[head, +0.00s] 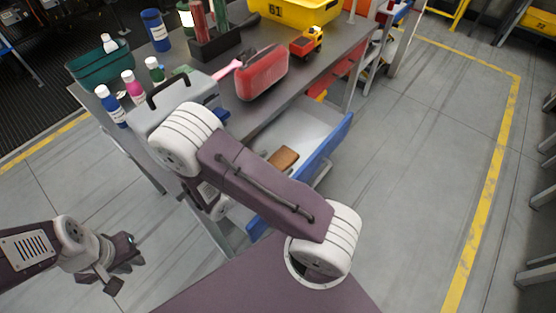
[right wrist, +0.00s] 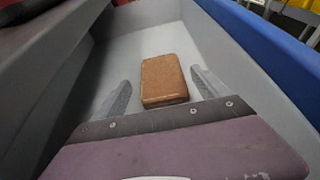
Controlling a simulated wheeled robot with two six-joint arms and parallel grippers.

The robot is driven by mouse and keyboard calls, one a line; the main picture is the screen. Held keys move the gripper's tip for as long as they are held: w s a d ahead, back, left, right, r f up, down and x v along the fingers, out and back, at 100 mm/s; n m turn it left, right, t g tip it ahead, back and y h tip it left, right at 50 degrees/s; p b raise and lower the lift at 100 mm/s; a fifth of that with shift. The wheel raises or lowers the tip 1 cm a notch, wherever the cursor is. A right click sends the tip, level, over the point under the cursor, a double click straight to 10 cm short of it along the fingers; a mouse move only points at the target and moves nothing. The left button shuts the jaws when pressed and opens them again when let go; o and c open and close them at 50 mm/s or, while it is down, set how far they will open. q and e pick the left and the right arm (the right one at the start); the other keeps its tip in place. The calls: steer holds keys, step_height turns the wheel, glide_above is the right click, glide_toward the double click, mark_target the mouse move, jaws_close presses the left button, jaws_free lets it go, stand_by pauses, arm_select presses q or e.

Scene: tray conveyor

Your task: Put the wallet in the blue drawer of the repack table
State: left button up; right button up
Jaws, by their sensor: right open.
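The brown wallet (head: 284,158) lies on the floor of the open blue-fronted drawer (head: 333,146) of the repack table (head: 262,119). In the right wrist view the wallet (right wrist: 163,80) lies flat on the drawer's pale floor. My right gripper (right wrist: 164,88) is open, with a finger on each side of the wallet and a gap on both sides. In the head view my right arm hides that gripper. My left gripper (head: 122,268) is low at the left over the floor, away from the table; its jaw opening is unclear.
A red case (head: 262,73), a grey toolbox (head: 178,98), several bottles, a teal bin (head: 100,68), a toy truck (head: 307,42) and a yellow bin (head: 295,10) stand on the tabletop. The floor right of the table is clear.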

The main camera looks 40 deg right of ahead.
steer(key=v, duration=0.5)
steer(key=shift+r+p, duration=0.1)
steer(key=shift+p, duration=0.25)
